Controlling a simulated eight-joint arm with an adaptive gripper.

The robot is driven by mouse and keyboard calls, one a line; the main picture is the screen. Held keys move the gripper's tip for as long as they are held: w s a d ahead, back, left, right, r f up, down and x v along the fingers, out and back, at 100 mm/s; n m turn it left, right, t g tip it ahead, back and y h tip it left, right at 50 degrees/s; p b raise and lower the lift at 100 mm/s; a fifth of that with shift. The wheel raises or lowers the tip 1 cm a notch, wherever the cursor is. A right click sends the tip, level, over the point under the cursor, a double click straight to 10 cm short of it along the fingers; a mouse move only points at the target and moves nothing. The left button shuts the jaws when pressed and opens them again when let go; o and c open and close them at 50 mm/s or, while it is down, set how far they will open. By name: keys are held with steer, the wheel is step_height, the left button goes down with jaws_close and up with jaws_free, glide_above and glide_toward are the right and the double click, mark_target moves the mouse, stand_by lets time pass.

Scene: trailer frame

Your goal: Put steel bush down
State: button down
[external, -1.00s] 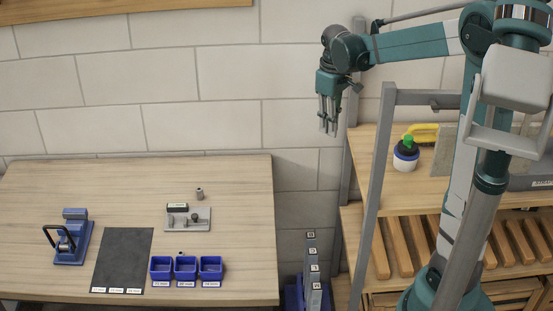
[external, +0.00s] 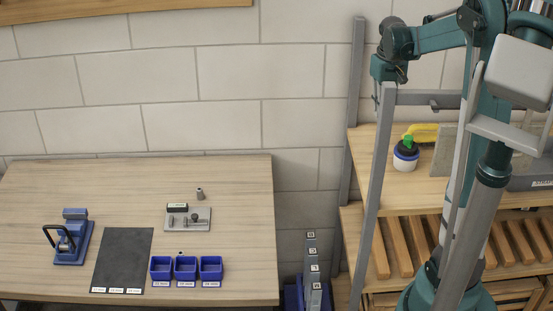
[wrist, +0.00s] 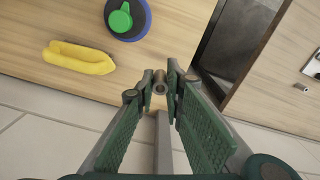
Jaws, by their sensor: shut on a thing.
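A small grey steel bush (wrist: 160,88) is between the fingertips of my gripper (wrist: 160,80) in the wrist view, its round end with a hole facing the camera. My gripper is shut on it. In the external view my gripper (external: 380,97) is high at the right, largely hidden by a grey frame post, and the held bush cannot be made out. Another small grey cylinder (external: 199,193) stands on the wooden table (external: 240,240), beyond a grey plate (external: 188,225) carrying small metal parts. It also shows at the right of the wrist view (wrist: 301,87).
A shelf (external: 430,200) at right holds a green-capped round container (external: 405,158) and a yellow-handled tool (external: 420,130). A grey upright post (external: 375,190) stands close to my gripper. The table carries blue bins (external: 186,270), a dark mat (external: 122,258) and a blue clamp device (external: 71,240).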

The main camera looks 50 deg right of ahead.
step_height(320, 180, down, 11)
steer(key=shift+s+d+f, duration=0.1)
steer(key=shift+d, duration=0.05)
stand_by(0.8)
steer(key=d, duration=0.5)
steer(key=w+d+p, duration=0.1)
steer(key=d, duration=0.5)
steer(key=w+d, duration=0.1)
steer(key=d, duration=0.4)
steer(key=shift+d, duration=0.2)
steer(key=shift+d+p, duration=0.3)
steer(key=shift+d, duration=0.15)
steer(key=shift+d+f, duration=0.25)
steer(key=shift+f, duration=1.45)
steer(key=shift+f, duration=0.2)
